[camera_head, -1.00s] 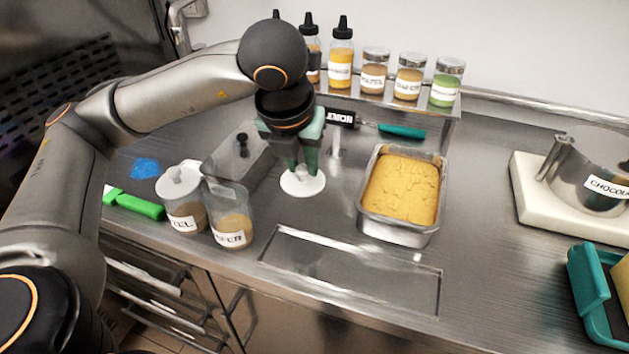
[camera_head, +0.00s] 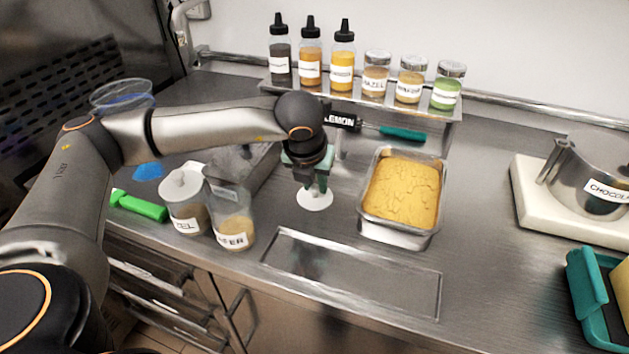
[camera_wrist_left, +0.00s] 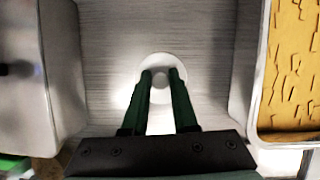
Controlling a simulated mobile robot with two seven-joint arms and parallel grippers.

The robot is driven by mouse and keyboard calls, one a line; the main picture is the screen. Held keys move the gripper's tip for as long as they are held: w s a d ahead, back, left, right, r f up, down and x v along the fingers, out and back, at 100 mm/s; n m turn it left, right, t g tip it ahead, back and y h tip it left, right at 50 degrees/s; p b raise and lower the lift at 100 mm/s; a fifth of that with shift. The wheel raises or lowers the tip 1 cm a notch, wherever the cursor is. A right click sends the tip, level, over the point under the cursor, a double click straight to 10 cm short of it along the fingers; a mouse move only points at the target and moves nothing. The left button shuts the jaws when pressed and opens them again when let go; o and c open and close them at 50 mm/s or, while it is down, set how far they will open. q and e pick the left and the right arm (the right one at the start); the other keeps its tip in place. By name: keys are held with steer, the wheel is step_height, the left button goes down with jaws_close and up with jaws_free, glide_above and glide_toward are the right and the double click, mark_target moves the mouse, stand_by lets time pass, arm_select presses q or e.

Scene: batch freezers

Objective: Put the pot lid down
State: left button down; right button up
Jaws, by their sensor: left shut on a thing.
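The white round pot lid (camera_head: 315,200) is at the tips of my left gripper (camera_head: 316,186), over the bare steel between the open jar and the cake tin. My left gripper is shut on the lid. In the left wrist view the lid (camera_wrist_left: 163,60) lies flat between the two green fingertips (camera_wrist_left: 164,76). I cannot tell whether it touches the counter. A clear jar (camera_head: 234,230) ending in "FER" has no lid. The jar beside it (camera_head: 187,212), ending in "EL", wears a white lid. My right gripper is out of view.
A steel tin of yellow sponge (camera_head: 388,230) stands right of the lid. A grey metal box (camera_head: 262,168) stands to its left. A shelf (camera_head: 390,106) with bottles and jars is behind. A recessed panel (camera_head: 350,280) lies in front.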

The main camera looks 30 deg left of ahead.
arm_select(q)
steer(key=shift+f, duration=0.2)
steer(key=c, duration=0.7)
jaws_free()
steer(key=shift+r, duration=0.1)
steer(key=shift+r, duration=0.2)
steer(key=shift+v, duration=5.95)
